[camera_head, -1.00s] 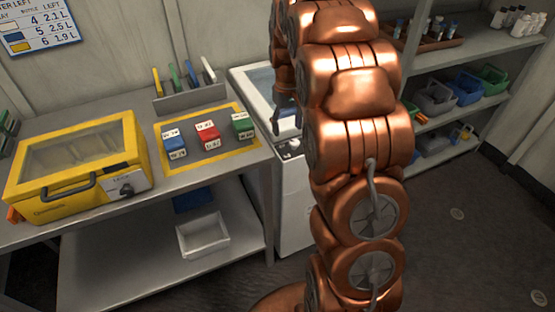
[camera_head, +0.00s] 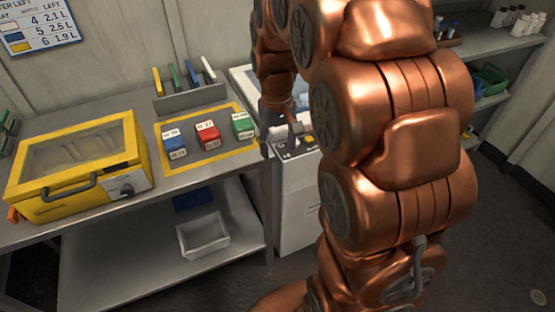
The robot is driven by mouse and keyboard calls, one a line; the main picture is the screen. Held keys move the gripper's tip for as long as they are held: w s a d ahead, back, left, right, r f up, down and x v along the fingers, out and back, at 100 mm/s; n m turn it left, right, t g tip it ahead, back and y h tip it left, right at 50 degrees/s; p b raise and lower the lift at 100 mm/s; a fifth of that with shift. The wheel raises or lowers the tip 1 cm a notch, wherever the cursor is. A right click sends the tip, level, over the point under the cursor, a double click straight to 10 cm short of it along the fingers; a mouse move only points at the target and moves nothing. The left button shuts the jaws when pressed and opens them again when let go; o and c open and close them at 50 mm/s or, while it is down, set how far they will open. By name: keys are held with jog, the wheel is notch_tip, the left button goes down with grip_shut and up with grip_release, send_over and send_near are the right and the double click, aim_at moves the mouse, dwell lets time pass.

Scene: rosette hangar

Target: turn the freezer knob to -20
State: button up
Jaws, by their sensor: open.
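The white freezer (camera_head: 297,205) stands at the right end of the bench, partly hidden behind my copper arm. Its top front edge carries a dark control panel (camera_head: 297,147) with small light and yellow marks. I cannot make out the knob or its setting; my gripper and arm cover part of this area. My gripper (camera_head: 277,147) is open, with dark fingers pointing down at the left part of the panel. I cannot tell whether it touches anything.
A yellow box with a window (camera_head: 75,165) and several small coloured boxes on a yellow-bordered mat (camera_head: 222,162) are on the bench (camera_head: 120,212) at left. Shelves (camera_head: 490,42) are at right.

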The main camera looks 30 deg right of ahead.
jog(key=s+a+r, duration=0.1)
jog(key=s+a, duration=0.2)
jog(key=s, duration=0.2)
jog(key=shift+s+a, duration=0.15)
jog(key=shift+s, duration=0.1)
